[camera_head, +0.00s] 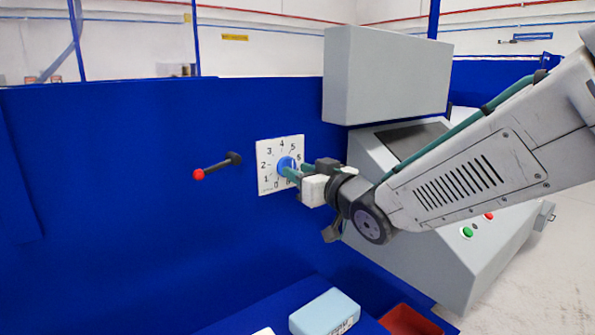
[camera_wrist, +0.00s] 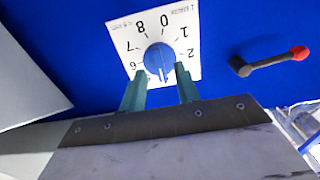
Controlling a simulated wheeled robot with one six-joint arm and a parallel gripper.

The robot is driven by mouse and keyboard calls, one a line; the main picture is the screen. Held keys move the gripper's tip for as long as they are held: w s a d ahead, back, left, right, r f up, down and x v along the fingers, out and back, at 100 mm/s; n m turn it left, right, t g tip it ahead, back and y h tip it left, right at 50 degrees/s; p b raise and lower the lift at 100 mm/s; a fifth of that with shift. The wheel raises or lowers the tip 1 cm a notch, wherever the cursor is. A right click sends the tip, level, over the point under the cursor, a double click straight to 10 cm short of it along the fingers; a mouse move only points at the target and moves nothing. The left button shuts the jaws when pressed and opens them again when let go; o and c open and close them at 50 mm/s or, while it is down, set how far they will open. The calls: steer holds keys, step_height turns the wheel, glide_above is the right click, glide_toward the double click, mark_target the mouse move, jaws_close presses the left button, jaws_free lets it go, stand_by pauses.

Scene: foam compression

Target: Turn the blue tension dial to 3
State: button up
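The blue dial (camera_head: 285,165) sits on a white square number plate (camera_head: 264,186) on the blue wall panel. In the wrist view the dial (camera_wrist: 158,57) appears upside down, with 0 near the top and 1 and 2 on the right. A pale mark on the knob points toward the picture's bottom, roughly around 4 or 5; the exact number is unclear. My gripper (camera_head: 295,173) reaches the dial from the right. In the wrist view its green fingers (camera_wrist: 160,68) are apart, one on each side of the knob's lower part, with gaps showing. Contact is not visible.
A black lever with a red knob (camera_head: 199,174) juts out left of the plate. A grey box (camera_head: 375,80) and a grey console (camera_head: 455,240) stand right. A light blue block (camera_head: 325,312) and a red tray (camera_head: 410,321) lie below.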

steer(key=shift+x, duration=0.8)
jaws_close()
steer(key=shift+n, duration=0.3)
steer(key=shift+s+n, duration=0.1)
steer(key=shift+n, duration=3.5)
